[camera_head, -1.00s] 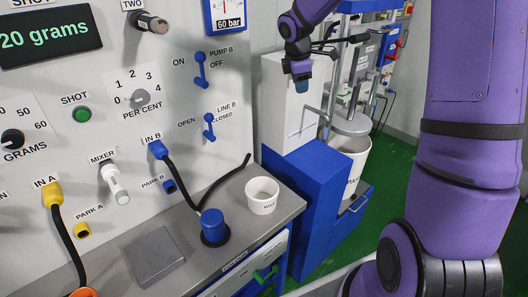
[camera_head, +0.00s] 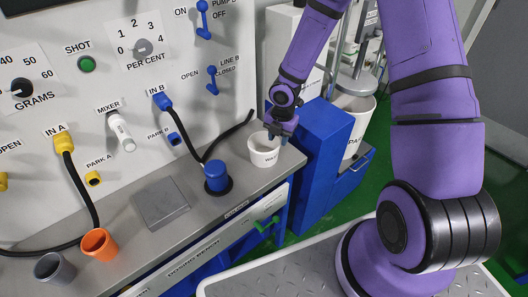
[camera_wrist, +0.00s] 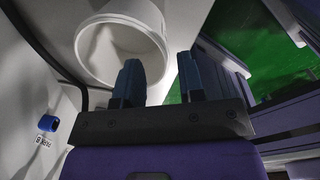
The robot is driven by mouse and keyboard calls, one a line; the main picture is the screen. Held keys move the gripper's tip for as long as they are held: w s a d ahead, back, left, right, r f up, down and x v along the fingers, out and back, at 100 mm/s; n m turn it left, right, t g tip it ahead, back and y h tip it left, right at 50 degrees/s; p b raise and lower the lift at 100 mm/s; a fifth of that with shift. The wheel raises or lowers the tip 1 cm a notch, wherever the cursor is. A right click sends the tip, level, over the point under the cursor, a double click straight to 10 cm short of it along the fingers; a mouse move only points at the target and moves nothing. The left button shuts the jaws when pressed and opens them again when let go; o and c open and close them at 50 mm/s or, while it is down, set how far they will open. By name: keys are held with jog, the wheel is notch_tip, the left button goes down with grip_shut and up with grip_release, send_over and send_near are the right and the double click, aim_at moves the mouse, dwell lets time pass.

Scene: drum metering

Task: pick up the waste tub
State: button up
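The waste tub (camera_head: 263,156) is a small white cup, marked with partly hidden lettering. It stands upright on the grey bench top, near its right end. My gripper (camera_head: 282,128) is at the tub's right rim, reaching down from above. In the wrist view the tub (camera_wrist: 150,20) lies up and to the left with its mouth showing, and looks empty. My gripper's two dark fingers (camera_wrist: 161,80) are apart. The left finger overlaps the tub's rim and the right finger is outside it. I cannot tell whether either finger touches the tub.
A blue cylinder (camera_head: 216,176) stands left of the tub, with a black hose behind. A blue cabinet (camera_head: 325,150) rises close on the right. A grey plate (camera_head: 160,203), an orange cup (camera_head: 99,244) and a grey cup (camera_head: 54,269) are further left.

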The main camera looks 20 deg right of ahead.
aim_at(277, 147)
jog(key=shift+a+f, duration=0.15)
jog(key=shift+f, duration=1.1)
jog(key=shift+a+f, duration=0.15)
jog(key=shift+f, duration=1.55)
jog(key=shift+c, duration=0.2)
grip_shut()
